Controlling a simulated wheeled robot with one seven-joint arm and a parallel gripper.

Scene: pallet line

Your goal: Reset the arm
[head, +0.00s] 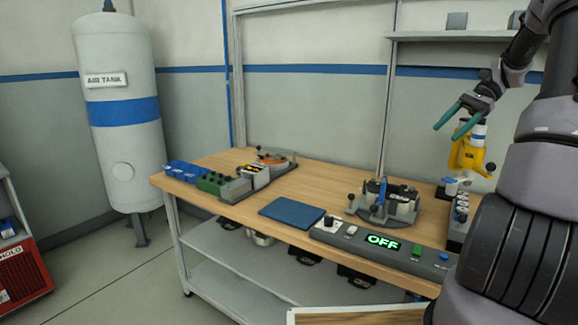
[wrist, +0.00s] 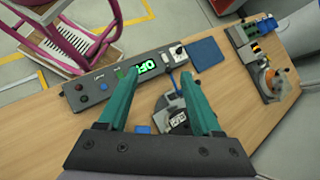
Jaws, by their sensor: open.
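My arm comes in from the right in the head view, with my gripper (head: 450,120) raised above the right part of the workbench. Its two teal fingers are apart and nothing is between them in the head view. In the wrist view my gripper (wrist: 158,95) points down at the bench, its fingers spread. A grey fixture with a blue part (wrist: 168,112) shows between and below the fingers, apart from them as far as I can tell. The same fixture (head: 385,205) stands on the bench in the head view.
The wooden workbench (head: 315,168) carries a control panel reading OFF (head: 382,242), a blue mat (head: 291,213), a left fixture (head: 255,177), blue bins (head: 187,172) and a yellow device (head: 467,152). A shelf (head: 450,36) hangs behind. An air tank (head: 122,140) stands left. Bare wood lies mid-bench.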

